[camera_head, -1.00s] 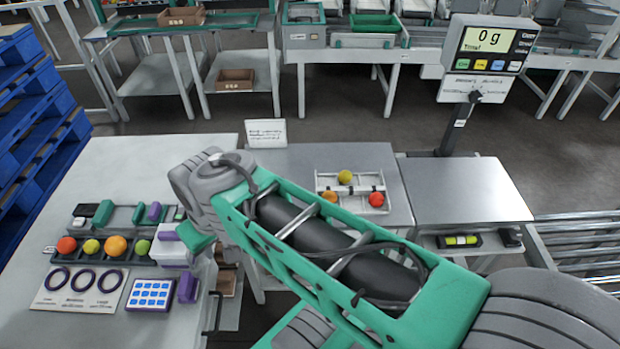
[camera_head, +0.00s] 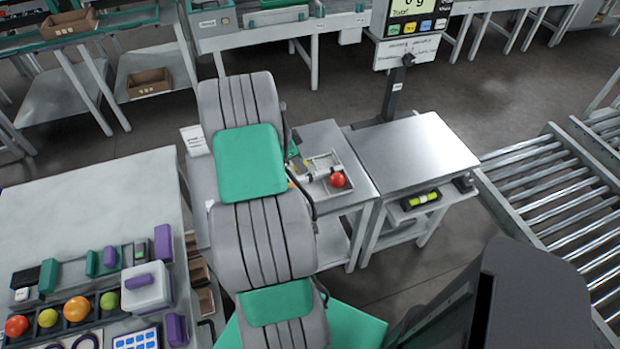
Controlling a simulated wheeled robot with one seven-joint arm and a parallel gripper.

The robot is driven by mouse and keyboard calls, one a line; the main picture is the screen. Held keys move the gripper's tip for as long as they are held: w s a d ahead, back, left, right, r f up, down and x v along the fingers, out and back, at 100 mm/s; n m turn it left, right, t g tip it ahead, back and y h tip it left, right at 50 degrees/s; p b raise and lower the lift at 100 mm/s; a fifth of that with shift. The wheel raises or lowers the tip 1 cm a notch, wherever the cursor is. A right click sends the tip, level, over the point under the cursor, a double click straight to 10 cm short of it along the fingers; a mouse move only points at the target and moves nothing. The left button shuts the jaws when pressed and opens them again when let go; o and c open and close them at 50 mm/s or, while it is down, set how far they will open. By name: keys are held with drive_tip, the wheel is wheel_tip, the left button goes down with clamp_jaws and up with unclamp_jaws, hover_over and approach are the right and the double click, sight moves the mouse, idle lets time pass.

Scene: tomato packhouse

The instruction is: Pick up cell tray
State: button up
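A pale divided tray (camera_head: 350,192), which looks like the cell tray, sits on the small grey table left of the scale. My arm's grey and green links cover the tray's left side.
The scale platform (camera_head: 410,150) is bare, with its display post behind. A roller conveyor (camera_head: 545,190) runs at the right. The left table (camera_head: 90,205) holds a dark tray (camera_head: 75,322) of several tomatoes, plus green and purple blocks. Its far part is clear.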

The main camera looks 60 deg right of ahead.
sight(310, 175)
drive_tip(key=p+x, duration=0.1)
drive_tip(key=x, duration=0.6)
drive_tip(key=shift+d+f, duration=0.2)
drive_tip(key=shift+f, duration=0.15)
drive_tip(key=shift+c, duration=0.2)
clamp_jaws()
